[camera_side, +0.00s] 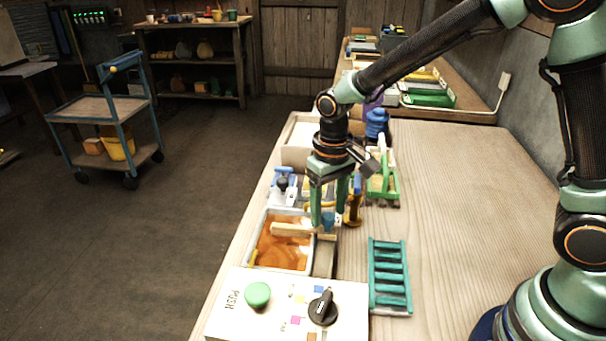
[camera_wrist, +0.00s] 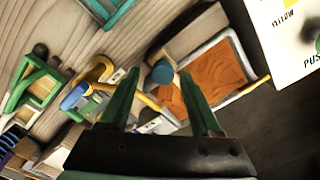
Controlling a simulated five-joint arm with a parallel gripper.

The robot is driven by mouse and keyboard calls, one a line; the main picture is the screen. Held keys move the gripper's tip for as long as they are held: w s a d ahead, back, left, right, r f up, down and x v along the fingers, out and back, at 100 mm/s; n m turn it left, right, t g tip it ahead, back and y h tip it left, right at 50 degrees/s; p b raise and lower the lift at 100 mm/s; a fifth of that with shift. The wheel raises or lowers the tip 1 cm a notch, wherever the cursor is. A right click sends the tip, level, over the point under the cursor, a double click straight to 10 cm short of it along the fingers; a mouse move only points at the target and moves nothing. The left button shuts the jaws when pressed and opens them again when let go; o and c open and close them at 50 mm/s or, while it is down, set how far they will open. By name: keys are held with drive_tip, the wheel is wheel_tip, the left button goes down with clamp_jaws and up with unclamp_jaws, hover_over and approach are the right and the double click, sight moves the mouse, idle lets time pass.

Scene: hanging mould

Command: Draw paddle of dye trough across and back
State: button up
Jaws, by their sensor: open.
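The dye trough is a pale-rimmed tray (camera_side: 256,232) of orange-brown dye left of my gripper; it also shows in the wrist view (camera_wrist: 240,52). A pale wooden bar (camera_side: 290,230), seemingly the paddle, lies across the trough in the side view. A round blue knob (camera_wrist: 163,72) at the trough's near edge seems to be its grip; I cannot see how they join. My gripper (camera_side: 328,221) points down at the trough's right edge. Its green fingers are open, and in the wrist view (camera_wrist: 159,76) the knob appears between the tips. Contact cannot be told.
A white panel (camera_side: 237,312) with a green button (camera_side: 257,294) and black dial (camera_side: 323,308) stands in front. A green rack (camera_side: 390,275) lies to the right. A green-framed item (camera_side: 383,185) and a blue-topped tool (camera_side: 284,185) stand behind.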

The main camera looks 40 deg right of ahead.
wheel_tip(320, 180, up, 12)
idle(0.5)
drive_tip(key=f, duration=1.2)
drive_tip(key=shift+s+a+f, duration=0.1)
drive_tip(key=shift+s+a, duration=0.05)
drive_tip(key=shift+s, duration=0.05)
clamp_jaws()
idle(1.3)
